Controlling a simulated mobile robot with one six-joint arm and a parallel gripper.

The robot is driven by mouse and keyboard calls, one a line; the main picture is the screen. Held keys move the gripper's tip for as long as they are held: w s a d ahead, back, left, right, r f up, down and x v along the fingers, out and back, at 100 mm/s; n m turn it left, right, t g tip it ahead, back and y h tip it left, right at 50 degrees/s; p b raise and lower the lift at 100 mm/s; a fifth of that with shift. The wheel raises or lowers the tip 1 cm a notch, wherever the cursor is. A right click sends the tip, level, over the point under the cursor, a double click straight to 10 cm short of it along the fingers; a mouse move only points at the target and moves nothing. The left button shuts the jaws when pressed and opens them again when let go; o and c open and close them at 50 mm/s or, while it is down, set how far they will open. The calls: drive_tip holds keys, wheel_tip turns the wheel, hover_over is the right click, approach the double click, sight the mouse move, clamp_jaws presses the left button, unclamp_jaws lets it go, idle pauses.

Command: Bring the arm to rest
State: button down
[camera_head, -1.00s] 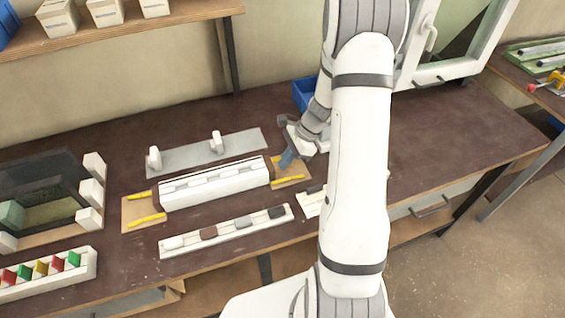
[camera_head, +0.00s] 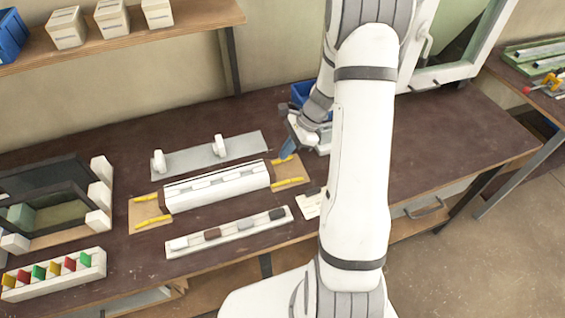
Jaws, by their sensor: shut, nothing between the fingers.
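My gripper (camera_head: 287,152) is shut and empty. It hangs at the end of my bent white arm, above the right end of the white profile (camera_head: 218,190) and its cardboard piece (camera_head: 292,174). I cannot tell how far above the bench it is. The profile lies between two cardboard pieces, the other one (camera_head: 150,221) at its left end, each with yellow strips. My arm hides part of the bench behind it.
A grey plate (camera_head: 185,160) with two white knobs lies behind the profile. A white rail (camera_head: 190,252) with several small blocks lies in front. A blue bin (camera_head: 300,93) stands near my wrist. A window frame (camera_head: 447,75) stands back right. The bench's right part (camera_head: 450,140) is clear.

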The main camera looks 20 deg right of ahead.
wheel_tip(320, 180, up, 2)
drive_tip(key=shift+p, duration=0.45)
drive_tip(key=s+a+r+n+h+b, duration=0.1)
drive_tip(key=s+a+r+n+h, duration=0.1)
drive_tip(key=s+a+r+n, duration=0.25)
drive_tip(key=s+a+r+n+h+b, duration=0.1)
drive_tip(key=s+r+n, duration=0.2)
drive_tip(key=r+n, duration=0.35)
drive_tip(key=s+r+n+t+h, duration=0.1)
drive_tip(key=s+r+n, duration=0.2)
drive_tip(key=s, duration=0.3)
drive_tip(key=s+a+r+n+t+h+b, duration=0.1)
drive_tip(key=s+r+n+t+h, duration=0.1)
drive_tip(key=s+r+n, duration=0.2)
drive_tip(key=shift+s+a+r, duration=0.15)
drive_tip(key=shift+s+r, duration=0.05)
drive_tip(key=shift+s, duration=0.8)
